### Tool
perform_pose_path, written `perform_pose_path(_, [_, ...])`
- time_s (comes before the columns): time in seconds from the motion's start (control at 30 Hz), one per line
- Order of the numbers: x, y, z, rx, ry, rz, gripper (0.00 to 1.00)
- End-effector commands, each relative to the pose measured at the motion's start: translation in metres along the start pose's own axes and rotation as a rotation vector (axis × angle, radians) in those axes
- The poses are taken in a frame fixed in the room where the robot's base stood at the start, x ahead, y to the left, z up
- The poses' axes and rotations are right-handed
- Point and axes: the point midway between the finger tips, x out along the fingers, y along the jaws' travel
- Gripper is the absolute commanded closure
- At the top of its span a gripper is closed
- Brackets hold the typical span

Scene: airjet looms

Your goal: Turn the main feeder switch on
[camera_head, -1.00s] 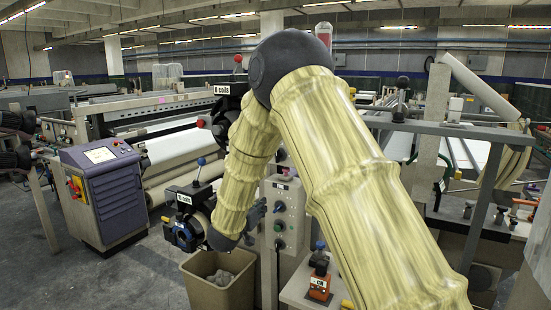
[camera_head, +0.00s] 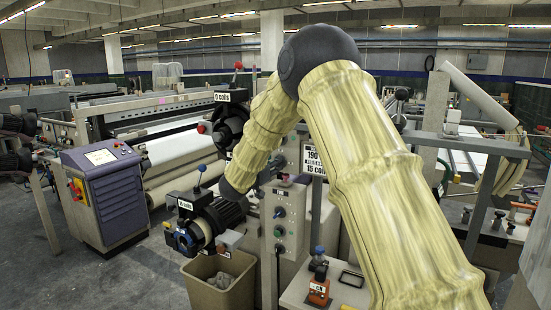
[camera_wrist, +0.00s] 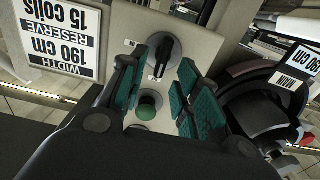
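A black rotary switch (camera_wrist: 164,56) with a raised handle sits on a pale panel in the wrist view, with a green round button (camera_wrist: 149,106) beside it. I cannot read a label that marks it as the main feeder switch. The control panel (camera_head: 291,207) with its knobs and buttons also shows in the head view. My gripper (camera_wrist: 158,88) is open, its teal-padded fingers on either side of the green button and the near side of the switch. I see nothing held.
A tag reading MAIN (camera_wrist: 291,84) is on the black feeder at right in the wrist view. A sign reads 190 cm, 15 coils (camera_head: 313,160). A brown bin (camera_head: 222,286) stands below the feeder. A small table (camera_head: 346,293) holds an orange-based device (camera_head: 318,287).

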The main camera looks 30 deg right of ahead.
Motion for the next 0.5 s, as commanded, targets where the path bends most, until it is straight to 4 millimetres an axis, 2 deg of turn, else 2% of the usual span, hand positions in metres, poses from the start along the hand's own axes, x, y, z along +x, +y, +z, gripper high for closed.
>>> perform_pose_path(0.2, [0.022,0.000,-0.001,-0.001,0.000,0.001,0.68])
perform_pose_path(0.5, [0.028,0.000,0.001,-0.001,0.000,0.000,0.68])
